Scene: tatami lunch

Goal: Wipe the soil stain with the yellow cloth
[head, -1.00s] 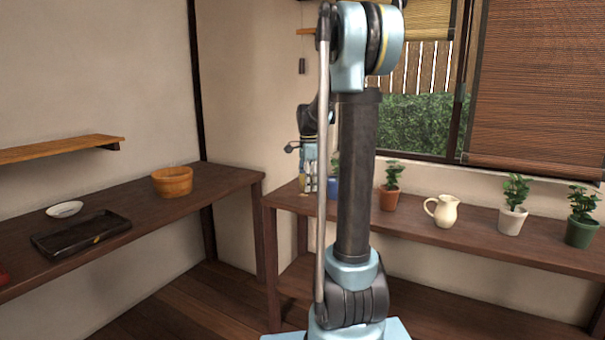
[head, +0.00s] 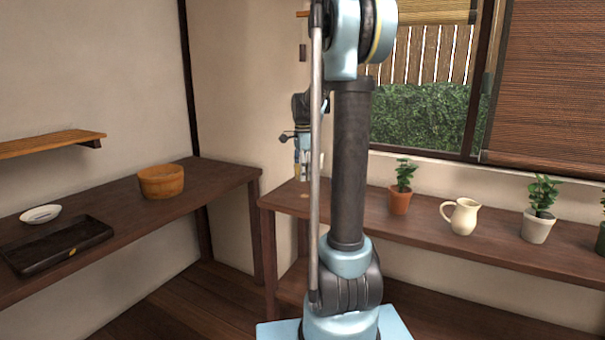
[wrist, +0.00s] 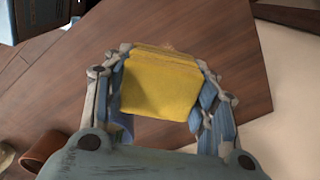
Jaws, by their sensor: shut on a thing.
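The yellow cloth (wrist: 160,85) is a folded block between the fingers of my gripper (wrist: 165,88) in the wrist view. The gripper is shut on it, with a finger on each side. The cloth is over the dark wooden table under the window; I cannot tell whether it touches the top. In the head view my gripper (head: 303,172) is small and low above the left end of that table (head: 420,222). A faint brownish trace shows at the cloth's far edge in the wrist view; I cannot tell if it is the soil stain.
A terracotta pot with a plant (head: 400,200), a cream jug (head: 462,217) and a white pot (head: 538,226) stand along the window table. A terracotta pot (wrist: 48,143) is near the gripper in the wrist view. The left table holds a wooden tub (head: 161,182) and a dark tray (head: 50,246).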

